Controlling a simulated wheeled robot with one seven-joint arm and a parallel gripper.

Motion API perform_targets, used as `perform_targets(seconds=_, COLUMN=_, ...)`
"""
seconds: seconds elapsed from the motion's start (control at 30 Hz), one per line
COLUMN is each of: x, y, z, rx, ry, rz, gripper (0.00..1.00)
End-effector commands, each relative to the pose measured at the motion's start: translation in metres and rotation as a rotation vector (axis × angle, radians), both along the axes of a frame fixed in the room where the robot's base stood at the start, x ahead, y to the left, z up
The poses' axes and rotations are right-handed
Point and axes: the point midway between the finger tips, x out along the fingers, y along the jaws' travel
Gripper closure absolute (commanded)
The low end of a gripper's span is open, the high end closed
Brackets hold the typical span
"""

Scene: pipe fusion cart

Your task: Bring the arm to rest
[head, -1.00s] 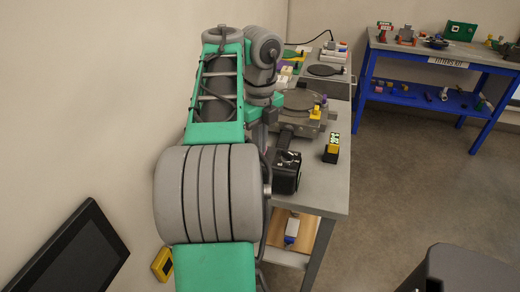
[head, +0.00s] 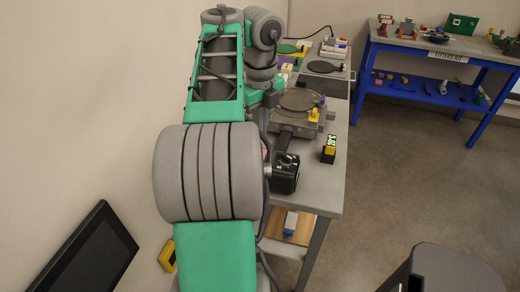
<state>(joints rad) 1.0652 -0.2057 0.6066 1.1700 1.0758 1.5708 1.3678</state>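My arm (head: 207,172), grey and green, stretches up the left-middle of the head view over the left edge of a grey cart table. Its far end folds down near the back of the cart. A black boxy part (head: 285,173) shows beside the arm, over the near part of the table; I cannot tell whether it belongs to my arm. My gripper's fingers cannot be made out. The cart table (head: 322,190) carries a round grey plate device (head: 300,101) and a small black and yellow block (head: 329,149).
Behind stand another dark round plate (head: 324,67) and small coloured parts. A blue workbench (head: 455,63) with tools is at the back right. A wall runs close along the left, with a dark screen (head: 85,252) at lower left. Open floor (head: 400,170) lies to the right.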

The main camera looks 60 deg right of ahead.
Motion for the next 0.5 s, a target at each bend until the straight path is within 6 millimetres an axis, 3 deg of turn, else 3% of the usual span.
perform_targets(seconds=0.2, x=0.001, y=0.001, z=0.0, rx=-0.001, ry=0.001, rz=0.014, gripper=1.0)
perform_targets(seconds=0.27, x=0.014, y=0.011, z=-0.002, rx=-0.008, ry=0.023, rz=0.162, gripper=1.0)
perform_targets(seconds=0.37, x=0.048, y=0.039, z=-0.009, rx=-0.038, ry=0.079, rz=0.603, gripper=1.0)
perform_targets(seconds=0.47, x=0.094, y=0.087, z=-0.023, rx=-0.089, ry=0.138, rz=1.243, gripper=1.0)
perform_targets(seconds=0.5, x=0.113, y=0.112, z=-0.032, rx=-0.117, ry=0.158, rz=1.519, gripper=1.0)
